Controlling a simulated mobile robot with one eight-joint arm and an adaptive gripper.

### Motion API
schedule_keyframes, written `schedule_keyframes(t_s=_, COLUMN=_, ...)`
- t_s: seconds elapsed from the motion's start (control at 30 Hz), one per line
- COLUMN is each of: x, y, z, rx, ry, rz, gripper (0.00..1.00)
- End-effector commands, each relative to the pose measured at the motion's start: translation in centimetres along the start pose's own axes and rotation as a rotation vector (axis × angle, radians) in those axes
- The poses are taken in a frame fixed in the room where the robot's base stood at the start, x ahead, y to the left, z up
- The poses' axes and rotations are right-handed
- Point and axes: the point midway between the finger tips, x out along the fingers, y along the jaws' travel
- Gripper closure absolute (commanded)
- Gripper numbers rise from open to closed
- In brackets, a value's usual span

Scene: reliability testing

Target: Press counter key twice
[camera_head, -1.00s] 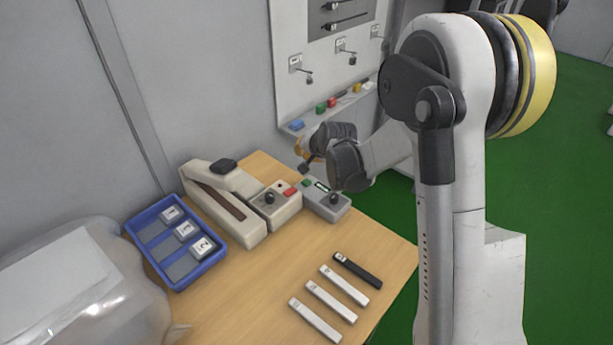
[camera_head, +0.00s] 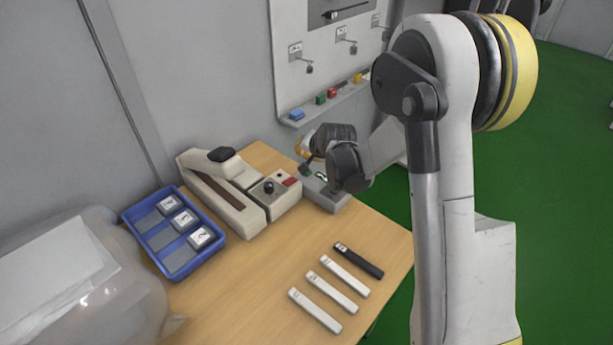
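The small grey box (camera_head: 326,200), which looks like the counter, sits at the back right of the wooden table. It has a small lit display (camera_head: 321,176); the digits are too small to read. My wrist covers its right part, and I cannot make out its key. My gripper (camera_head: 305,168) is over the far left end of the box, pointing down. Its fingers are small and dark, so I cannot tell whether they are open or shut, or whether they touch the box.
A beige lever device (camera_head: 222,198) and a control box with a black knob and red button (camera_head: 290,182) stand left of the counter. A blue tray (camera_head: 178,272) holds labelled blocks. Several bars (camera_head: 332,291) lie in front. A wall panel (camera_head: 291,80) stands behind.

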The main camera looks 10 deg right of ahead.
Motion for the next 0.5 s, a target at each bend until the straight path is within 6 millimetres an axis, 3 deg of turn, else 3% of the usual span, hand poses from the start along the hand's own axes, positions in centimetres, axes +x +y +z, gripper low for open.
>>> schedule_keyframes(t_s=0.2, x=2.3, y=1.6, z=1.6, rx=0.000, ry=0.000, rz=0.000, gripper=1.00)
schedule_keyframes(t_s=0.5, x=2.6, y=1.9, z=1.8, rx=0.000, ry=0.000, rz=0.000, gripper=1.00)
